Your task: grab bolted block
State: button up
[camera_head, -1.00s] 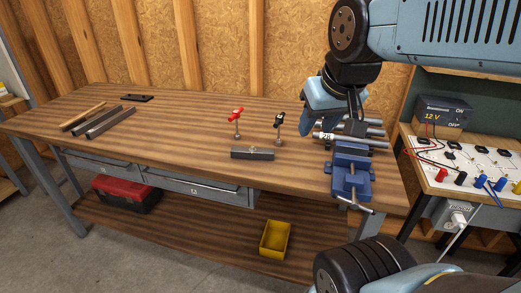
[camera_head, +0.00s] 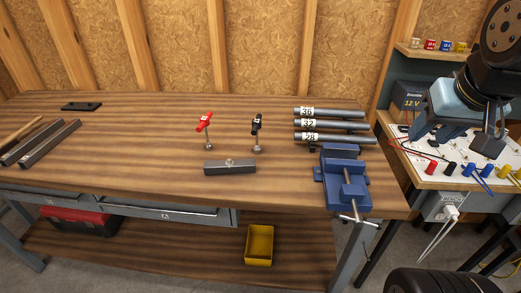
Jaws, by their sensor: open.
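The grey metal block (camera_head: 216,168) lies on the wooden workbench, near its front edge. A small round bolt head (camera_head: 229,161) shows on its top. My gripper (camera_head: 462,146) is at the far right, in front of the side bench with the power supply. It is open, with nothing visible between its fingers, and well apart from the block.
A red-handled tool (camera_head: 205,125) and a black-handled tool (camera_head: 257,130) stand upright behind the block. Several numbered pipes (camera_head: 340,125) lie behind the blue vise (camera_head: 345,185). Grey bars (camera_head: 45,145) lie at left. The yellow bin (camera_head: 259,244) sits on the lower shelf.

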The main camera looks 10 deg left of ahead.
aim_at(242, 166)
jog(key=u, duration=0.05)
jog(key=i, duration=0.15)
jog(key=z, duration=2.25)
jog(key=k, duration=1.7)
jog(key=u, duration=0.7)
jog(key=i, duration=0.45)
jog(key=u, duration=1.05)
